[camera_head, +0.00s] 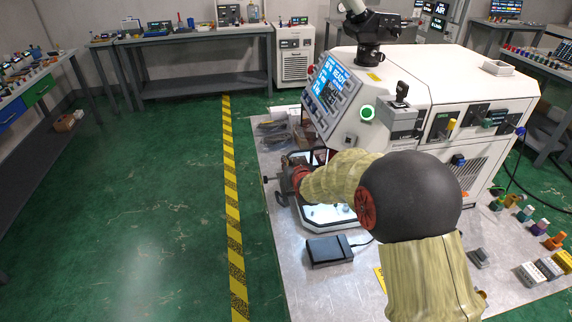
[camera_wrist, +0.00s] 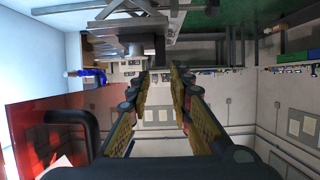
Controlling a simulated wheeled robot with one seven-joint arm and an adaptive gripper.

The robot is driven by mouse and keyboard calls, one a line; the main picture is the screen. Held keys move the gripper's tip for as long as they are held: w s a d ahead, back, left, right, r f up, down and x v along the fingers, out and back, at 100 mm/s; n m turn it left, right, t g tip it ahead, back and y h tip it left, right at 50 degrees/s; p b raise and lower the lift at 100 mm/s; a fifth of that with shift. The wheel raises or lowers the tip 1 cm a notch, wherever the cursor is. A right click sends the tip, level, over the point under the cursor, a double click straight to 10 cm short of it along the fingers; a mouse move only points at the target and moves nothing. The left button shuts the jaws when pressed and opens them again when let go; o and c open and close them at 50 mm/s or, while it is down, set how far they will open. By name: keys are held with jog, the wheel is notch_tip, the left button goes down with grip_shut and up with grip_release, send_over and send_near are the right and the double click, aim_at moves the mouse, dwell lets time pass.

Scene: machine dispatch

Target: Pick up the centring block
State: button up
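I cannot pick out the centring block with certainty. In the wrist view, which looks upside down, a stepped grey metal piece (camera_wrist: 130,45) lies at the top, just beyond the fingertips; I cannot tell if it is the block or part of a fixture. My gripper (camera_wrist: 161,78) is open, its two yellowish-padded fingers apart with a clear gap and nothing seen held between them. In the head view my arm reaches to the machine's opening, and its forearm and elbow hide the gripper and much of the work area.
The white machine (camera_head: 450,90) has a lit screen (camera_head: 328,88) above the opening. A reddish clear panel (camera_wrist: 40,130) with a dark handle (camera_wrist: 75,125) is close at left in the wrist view. A black pedal-like box (camera_head: 328,251) and several small parts lie on the grey table (camera_head: 300,290).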

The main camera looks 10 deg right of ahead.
jog(key=b+x, duration=0.2)
jog(key=x, duration=0.4)
jog(key=shift+w+a+f, duration=0.1)
jog(key=shift+w+f, duration=0.1)
jog(key=shift+f, duration=0.05)
jog(key=shift+w+f, duration=0.1)
jog(key=shift+w, duration=0.45)
jog(key=shift+c, duration=1.3)
grip_shut()
